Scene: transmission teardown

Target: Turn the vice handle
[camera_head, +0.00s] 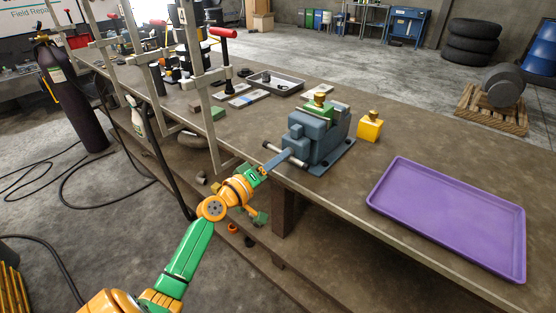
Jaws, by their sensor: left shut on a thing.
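The blue-grey vice (318,135) is fixed near the front edge of the workbench. Its handle (296,160) is a thin bar with dark end knobs on the vice's near left side, slanting down to the right. A green part with a brass-coloured top (319,101) sits at the vice jaws. My left gripper (279,158) reaches up from the lower left and is shut on the vice handle, near its middle. The exact finger contact is small and hard to make out. My right gripper is out of view.
A yellow block with a brass top (369,128) stands right of the vice. An empty purple tray (376,197) lies on the right of the bench (330,205). A grey tray (300,85) with small parts lies behind.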

